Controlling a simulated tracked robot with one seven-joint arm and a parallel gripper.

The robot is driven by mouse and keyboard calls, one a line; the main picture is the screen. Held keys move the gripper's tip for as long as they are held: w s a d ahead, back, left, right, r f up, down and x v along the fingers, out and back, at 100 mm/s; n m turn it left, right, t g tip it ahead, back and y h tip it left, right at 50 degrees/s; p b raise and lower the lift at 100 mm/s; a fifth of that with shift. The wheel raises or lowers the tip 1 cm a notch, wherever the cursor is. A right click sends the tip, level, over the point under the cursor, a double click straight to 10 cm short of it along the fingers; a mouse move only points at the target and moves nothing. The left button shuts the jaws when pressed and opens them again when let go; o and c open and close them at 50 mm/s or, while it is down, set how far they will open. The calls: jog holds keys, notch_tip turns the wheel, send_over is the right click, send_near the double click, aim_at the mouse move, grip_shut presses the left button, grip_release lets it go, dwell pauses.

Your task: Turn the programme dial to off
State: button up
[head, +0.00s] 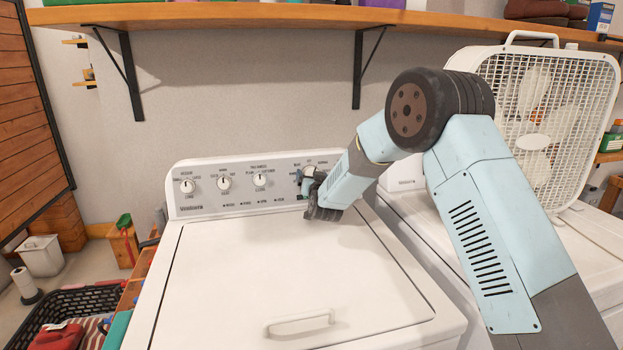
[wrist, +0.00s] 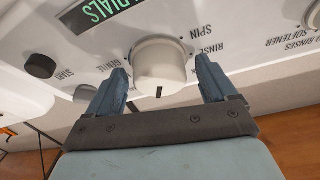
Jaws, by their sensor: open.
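The white programme dial (wrist: 160,65) is on the washer's control panel, with SPIN, RINSE and part of GENTLE printed around it. A dark line on the dial points toward the bottom of the wrist view. Which label it points to I cannot tell, and I see no readable "off". My gripper (wrist: 161,68) is open, with one blue finger on each side of the dial. I cannot tell whether the fingers touch it. In the head view, my gripper (head: 308,183) is at the right end of the control panel (head: 245,190) and mostly hides the dial.
Several other knobs, such as the left knob (head: 187,186), sit along the panel. A dark START button (wrist: 40,66) is near the dial. The washer lid (head: 290,270) below is clear. A wooden shelf (head: 240,14) hangs above, and a white box fan (head: 540,115) stands at right.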

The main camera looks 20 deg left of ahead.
jog(key=c, duration=1.1)
jog(key=shift+o, duration=0.2)
jog(key=n+y, duration=0.1)
jog(key=n, duration=0.2)
jog(key=n+g+y, duration=0.1)
jog(key=n, duration=0.3)
jog(key=o, duration=1.1)
jog(key=shift+c, duration=0.2)
jog(key=shift+d, duration=0.1)
jog(key=v, duration=1.3)
jog(key=shift+s+d, duration=0.25)
jog(key=shift+d, duration=0.05)
